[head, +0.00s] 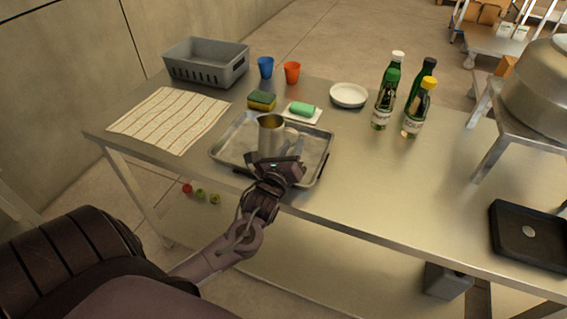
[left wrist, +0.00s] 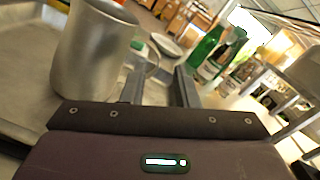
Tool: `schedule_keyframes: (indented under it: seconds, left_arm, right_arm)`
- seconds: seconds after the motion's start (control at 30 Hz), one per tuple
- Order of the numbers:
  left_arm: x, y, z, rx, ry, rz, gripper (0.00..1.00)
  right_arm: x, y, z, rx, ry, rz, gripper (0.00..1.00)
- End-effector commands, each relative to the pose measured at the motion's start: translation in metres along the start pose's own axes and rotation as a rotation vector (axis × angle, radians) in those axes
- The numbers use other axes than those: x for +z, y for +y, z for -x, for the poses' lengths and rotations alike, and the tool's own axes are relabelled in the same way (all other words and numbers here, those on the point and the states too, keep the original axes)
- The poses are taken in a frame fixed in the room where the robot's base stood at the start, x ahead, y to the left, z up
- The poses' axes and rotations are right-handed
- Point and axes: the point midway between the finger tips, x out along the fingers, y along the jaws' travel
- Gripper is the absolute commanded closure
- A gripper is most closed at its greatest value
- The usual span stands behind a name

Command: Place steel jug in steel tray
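The steel jug (head: 271,133) stands upright in the steel tray (head: 222,152), near its middle. The jug's body fills the left of the left wrist view (left wrist: 88,60), with its handle on the right side. My left gripper (head: 292,150) is over the tray at the jug's near right side, by the handle. In the left wrist view its two fingers (left wrist: 160,88) are apart, with the handle's edge showing between and beyond them; no clear contact shows. Part of the jug's base is hidden behind the gripper. My right gripper is not in view.
A sponge (head: 262,100), a green soap bar (head: 302,109) and a white dish (head: 348,95) lie behind the tray. Several bottles (head: 384,106) stand right. A striped cloth (head: 168,118) and grey crate (head: 206,65) are left. The table's middle right is clear.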

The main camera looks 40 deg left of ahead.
Motion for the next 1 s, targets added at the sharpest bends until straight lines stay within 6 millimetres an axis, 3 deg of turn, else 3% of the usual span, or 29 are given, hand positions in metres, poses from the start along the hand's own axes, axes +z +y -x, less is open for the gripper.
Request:
schedule_keyframes:
  seconds: [0.2, 0.4, 1.0]
  left_arm:
    - [-0.002, 0.001, 0.045, 0.0, 0.003, 0.0, 0.73]
    - [-0.001, 0.0, 0.066, 0.0, 0.001, -0.001, 0.73]
    - [0.0, 0.0, 0.07, 0.0, 0.0, -0.001, 0.73]
  right_arm:
    - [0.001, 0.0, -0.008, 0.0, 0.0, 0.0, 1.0]
    - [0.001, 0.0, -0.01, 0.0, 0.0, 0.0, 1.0]
    - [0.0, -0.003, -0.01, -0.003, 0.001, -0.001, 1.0]
